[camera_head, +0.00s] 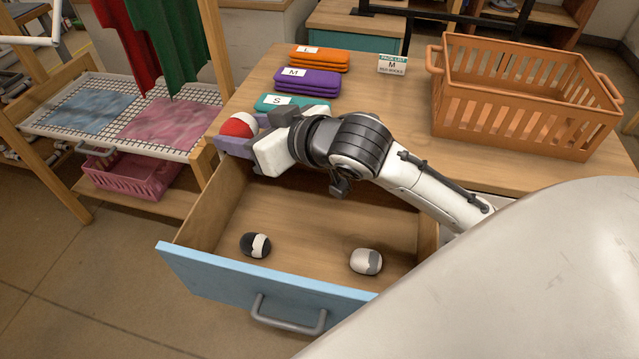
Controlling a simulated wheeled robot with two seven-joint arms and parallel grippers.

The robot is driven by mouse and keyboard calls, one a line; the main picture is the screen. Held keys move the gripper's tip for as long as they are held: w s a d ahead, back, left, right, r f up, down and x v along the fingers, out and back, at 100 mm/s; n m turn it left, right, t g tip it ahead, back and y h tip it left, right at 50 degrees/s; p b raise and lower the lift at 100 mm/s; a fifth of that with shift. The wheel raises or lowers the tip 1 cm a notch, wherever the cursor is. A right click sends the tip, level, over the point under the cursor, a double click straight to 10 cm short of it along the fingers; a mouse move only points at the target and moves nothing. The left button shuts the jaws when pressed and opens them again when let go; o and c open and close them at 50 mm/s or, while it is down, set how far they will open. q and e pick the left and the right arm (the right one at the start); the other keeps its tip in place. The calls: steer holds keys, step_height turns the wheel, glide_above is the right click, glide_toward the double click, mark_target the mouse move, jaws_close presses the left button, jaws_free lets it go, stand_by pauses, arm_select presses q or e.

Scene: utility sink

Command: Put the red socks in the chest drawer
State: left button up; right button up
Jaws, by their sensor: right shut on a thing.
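The chest drawer (210,268) is pulled open, with a blue front and a metal handle. Inside lie a black and white sock ball (255,245) and a grey and white sock ball (366,261). My left gripper is not in view.
An orange basket (520,112) stands on the wooden top at the right. Orange (319,58), purple (307,83) and teal (275,101) folded stacks lie behind my gripper, beside a small sign (392,65). A drying rack (115,115) stands left. The drawer's middle is clear.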

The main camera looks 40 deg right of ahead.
steer(key=s+d+f+n+y+b, duration=0.1)
steer(key=f, duration=0.7)
steer(key=s+d+f+n+y+b, duration=0.1)
steer(key=f, duration=0.7)
steer(key=s+d+f+g+y+b, duration=0.1)
steer(key=f, duration=0.7)
steer(key=shift+s+n, duration=0.3)
steer(key=shift+n, duration=0.1)
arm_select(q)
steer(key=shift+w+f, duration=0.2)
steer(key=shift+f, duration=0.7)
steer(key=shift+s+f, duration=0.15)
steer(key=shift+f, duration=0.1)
arm_select(e)
steer(key=shift+f, duration=0.6)
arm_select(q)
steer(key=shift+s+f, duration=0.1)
arm_select(e)
steer(key=o, duration=1)
steer(key=shift+o, duration=0.2)
